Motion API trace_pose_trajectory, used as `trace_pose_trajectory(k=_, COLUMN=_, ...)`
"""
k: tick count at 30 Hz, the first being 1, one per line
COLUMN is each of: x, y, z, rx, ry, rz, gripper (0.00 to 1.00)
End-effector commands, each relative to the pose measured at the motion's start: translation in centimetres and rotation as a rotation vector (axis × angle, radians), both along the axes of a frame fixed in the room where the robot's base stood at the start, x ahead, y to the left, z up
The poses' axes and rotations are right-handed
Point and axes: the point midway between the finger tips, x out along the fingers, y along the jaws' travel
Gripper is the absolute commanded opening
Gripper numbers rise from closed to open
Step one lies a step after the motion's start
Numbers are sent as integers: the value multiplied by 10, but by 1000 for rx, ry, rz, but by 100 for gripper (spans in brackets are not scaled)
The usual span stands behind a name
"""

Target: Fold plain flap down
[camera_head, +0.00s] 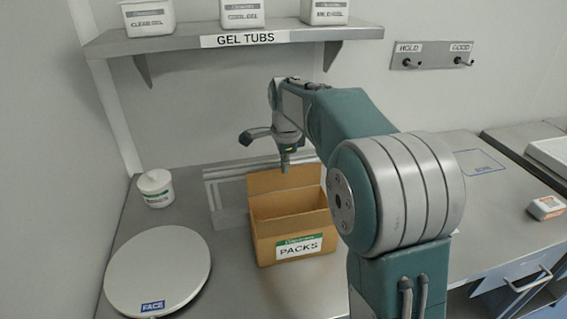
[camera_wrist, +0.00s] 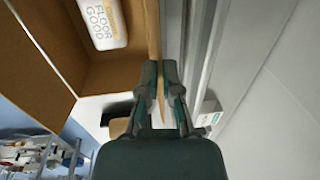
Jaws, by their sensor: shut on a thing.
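The brown cardboard box (camera_head: 262,248) stands on the steel bench with its open top facing up and a PACKS label on its front. The plain brown flap (camera_head: 262,182) at its back edge stands up. My gripper (camera_head: 285,166) reaches down to this flap from above. In the wrist view my gripper (camera_wrist: 162,80) is shut on the thin upright flap (camera_wrist: 153,30), with one finger on each side. Inside the box lies a white pack (camera_wrist: 103,22) with printed lettering. The box's right side is partly hidden behind my arm in the head view.
A round turntable (camera_head: 158,268) marked FACE is at the front left, with a white tub (camera_head: 155,188) behind it. The GEL TUBS shelf (camera_head: 190,43) overhangs the bench at the back. A small pack (camera_head: 545,207) lies far right. Hooks (camera_head: 433,58) stick out from the wall.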

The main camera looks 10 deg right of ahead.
Motion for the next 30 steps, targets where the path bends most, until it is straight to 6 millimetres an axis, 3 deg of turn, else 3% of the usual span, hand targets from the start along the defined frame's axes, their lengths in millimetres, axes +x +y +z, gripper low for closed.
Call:
trace_pose_trajectory(k=10, x=-26, y=0, z=-4, rx=1, ry=-288, rz=0, gripper=0)
trace_pose_trajectory(k=30, x=-67, y=0, z=-33, rx=0, ry=-274, rz=0, gripper=0)
